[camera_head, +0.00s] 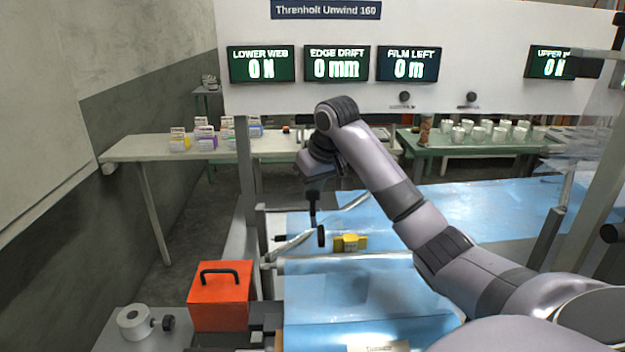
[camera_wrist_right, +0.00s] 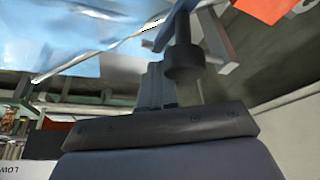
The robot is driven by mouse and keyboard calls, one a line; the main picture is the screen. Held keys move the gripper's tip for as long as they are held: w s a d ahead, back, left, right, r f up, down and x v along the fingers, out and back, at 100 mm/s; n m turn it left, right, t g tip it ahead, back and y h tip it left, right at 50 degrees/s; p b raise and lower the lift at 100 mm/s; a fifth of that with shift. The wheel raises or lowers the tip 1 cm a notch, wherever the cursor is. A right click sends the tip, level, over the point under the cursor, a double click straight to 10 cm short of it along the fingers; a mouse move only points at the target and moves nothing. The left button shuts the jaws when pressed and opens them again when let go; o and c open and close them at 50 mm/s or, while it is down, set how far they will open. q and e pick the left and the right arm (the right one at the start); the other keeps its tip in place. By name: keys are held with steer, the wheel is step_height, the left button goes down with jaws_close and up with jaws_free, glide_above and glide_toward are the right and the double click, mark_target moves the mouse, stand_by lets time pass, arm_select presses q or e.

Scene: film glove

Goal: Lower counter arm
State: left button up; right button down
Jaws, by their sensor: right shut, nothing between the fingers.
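My right arm reaches in from the right, and its gripper (camera_head: 313,212) hangs over the left side of the film frame. In the right wrist view the fingers (camera_wrist_right: 155,85) are together and empty. A dark cylindrical knob (camera_head: 321,236) is just below the fingertips; it looks like part of the counter arm. In the right wrist view the knob (camera_wrist_right: 183,62) stands beside the fingers, near a grey metal bar (camera_wrist_right: 215,38). I cannot tell whether the fingers touch it. Blue film (camera_head: 350,308) spreads beneath and around a pale roller (camera_head: 345,264). My left gripper is not in view.
A yellow block (camera_head: 350,242) sits close right of the knob. An orange toolbox (camera_head: 220,297) and a white roll (camera_head: 133,318) stand at the lower left. Displays read LOWER WEB (camera_head: 261,64) 0 N and EDGE DRIFT (camera_head: 337,64) 0 mm. Tables with small goods stand behind.

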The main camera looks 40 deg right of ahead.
stand_by(0.3)
steer(key=shift+w+d+r+p, duration=0.15)
steer(key=shift+r+p, duration=0.6)
steer(key=shift+r, duration=0.55)
step_height(320, 180, up, 6)
steer(key=w, duration=0.1)
steer(key=shift+d+r, duration=0.2)
steer(key=shift+d, duration=0.25)
